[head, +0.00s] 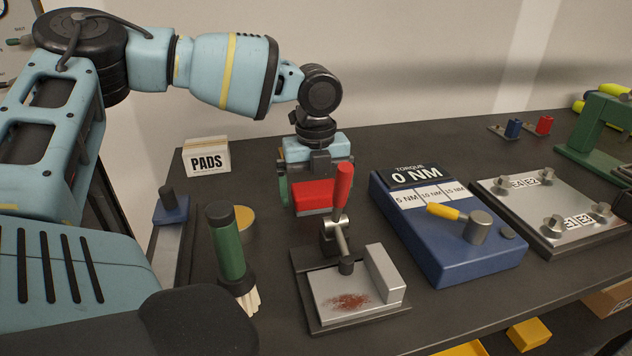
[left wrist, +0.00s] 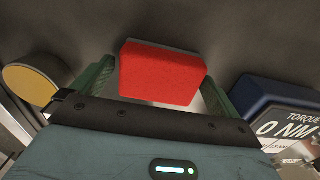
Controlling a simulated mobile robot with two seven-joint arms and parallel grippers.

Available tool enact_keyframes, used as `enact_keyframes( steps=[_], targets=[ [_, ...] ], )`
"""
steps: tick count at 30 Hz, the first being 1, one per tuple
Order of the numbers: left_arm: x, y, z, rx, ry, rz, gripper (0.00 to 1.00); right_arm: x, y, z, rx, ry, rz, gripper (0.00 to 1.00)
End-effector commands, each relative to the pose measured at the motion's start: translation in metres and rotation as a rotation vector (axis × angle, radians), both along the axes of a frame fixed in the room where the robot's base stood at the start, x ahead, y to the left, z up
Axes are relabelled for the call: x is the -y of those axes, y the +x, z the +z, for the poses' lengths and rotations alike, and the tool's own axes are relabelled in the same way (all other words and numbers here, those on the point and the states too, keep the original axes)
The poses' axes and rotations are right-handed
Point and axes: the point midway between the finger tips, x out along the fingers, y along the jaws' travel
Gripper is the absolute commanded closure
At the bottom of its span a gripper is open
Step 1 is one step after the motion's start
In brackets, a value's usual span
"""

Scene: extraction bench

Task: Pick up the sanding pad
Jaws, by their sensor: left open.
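The sanding pad (head: 310,197) is a red block with a thin grey layer along one edge, lying on the dark bench. My left gripper (head: 316,188) is above it, pointing down, with its green fingers apart on either side. In the left wrist view the pad (left wrist: 162,75) sits between the open fingers of the left gripper (left wrist: 157,80), with a visible gap on the right side. On the left side the finger is close, and I cannot tell if it touches. My right gripper is not in view.
A clamp fixture with a red handle (head: 343,186) stands just in front of the pad. A blue torque unit (head: 430,240) is to the right. A green-handled brush (head: 228,245), a yellow disc (head: 245,219) and a PADS box (head: 207,158) are to the left.

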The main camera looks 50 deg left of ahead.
Motion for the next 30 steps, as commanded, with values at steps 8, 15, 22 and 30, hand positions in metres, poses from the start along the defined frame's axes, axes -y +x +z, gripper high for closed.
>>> enact_keyframes(
  steps=[8,15,22,30],
  targets=[
    [0.0,0.0,0.0,0.0,0.0,0.001,0.29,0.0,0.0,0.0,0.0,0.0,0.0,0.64],
    [0.0,0.0,0.001,0.0,0.0,0.001,0.41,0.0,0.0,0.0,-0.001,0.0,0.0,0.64],
    [0.0,0.001,0.015,0.004,0.0,0.001,0.41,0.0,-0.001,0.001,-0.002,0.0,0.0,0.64],
    [0.0,0.001,0.066,0.004,0.0,0.002,0.41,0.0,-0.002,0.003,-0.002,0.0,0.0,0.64]
  ],
)
